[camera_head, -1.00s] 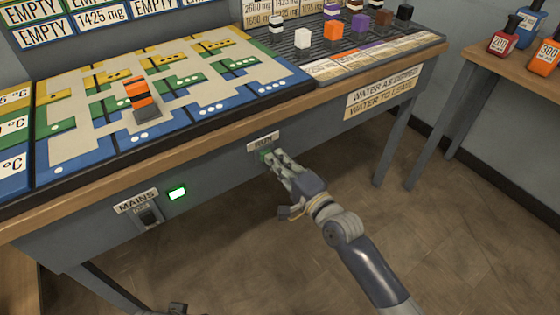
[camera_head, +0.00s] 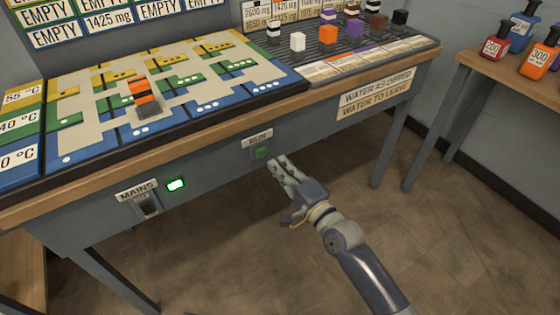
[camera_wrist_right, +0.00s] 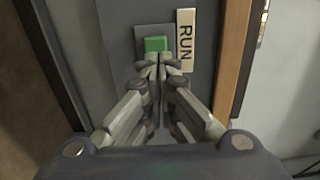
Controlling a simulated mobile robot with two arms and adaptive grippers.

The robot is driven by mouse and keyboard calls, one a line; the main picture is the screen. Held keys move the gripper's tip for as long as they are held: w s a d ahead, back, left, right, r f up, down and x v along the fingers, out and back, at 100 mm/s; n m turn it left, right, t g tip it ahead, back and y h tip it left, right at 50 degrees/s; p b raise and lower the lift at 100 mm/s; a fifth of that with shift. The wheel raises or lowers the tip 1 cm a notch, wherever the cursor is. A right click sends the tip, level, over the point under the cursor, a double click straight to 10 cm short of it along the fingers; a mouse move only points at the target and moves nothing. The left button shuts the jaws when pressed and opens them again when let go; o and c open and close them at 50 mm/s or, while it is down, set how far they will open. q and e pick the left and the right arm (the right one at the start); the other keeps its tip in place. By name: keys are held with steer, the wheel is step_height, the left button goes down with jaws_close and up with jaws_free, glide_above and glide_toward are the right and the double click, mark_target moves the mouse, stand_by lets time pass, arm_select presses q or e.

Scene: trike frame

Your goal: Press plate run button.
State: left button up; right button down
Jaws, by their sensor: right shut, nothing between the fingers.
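The green run button (camera_head: 261,153) sits on the grey front panel of the bench, under a white RUN label (camera_head: 258,140). In the right wrist view the button (camera_wrist_right: 156,45) shows just beyond my fingertips, beside the RUN label (camera_wrist_right: 186,41). My right gripper (camera_head: 276,163) is shut and empty. Its fingertips are a little right of and below the button in the head view, and appear apart from it. In the right wrist view the shut fingertips (camera_wrist_right: 157,62) overlap the lower edge of the button in the picture. My left gripper is not in view.
A MAINS switch (camera_head: 148,205) and a lit green lamp (camera_head: 176,185) are on the panel to the left. The coloured plate (camera_head: 100,110) above holds an orange and black block (camera_head: 141,89). Bottles (camera_head: 497,47) stand on a side table at right. Floor space below is open.

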arm_select(q)
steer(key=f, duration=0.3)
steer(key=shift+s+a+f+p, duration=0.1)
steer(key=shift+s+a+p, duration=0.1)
steer(key=shift+p, duration=0.15)
arm_select(e)
steer(key=v, duration=0.9)
steer(key=shift+f, duration=0.2)
steer(key=shift+w, duration=0.1)
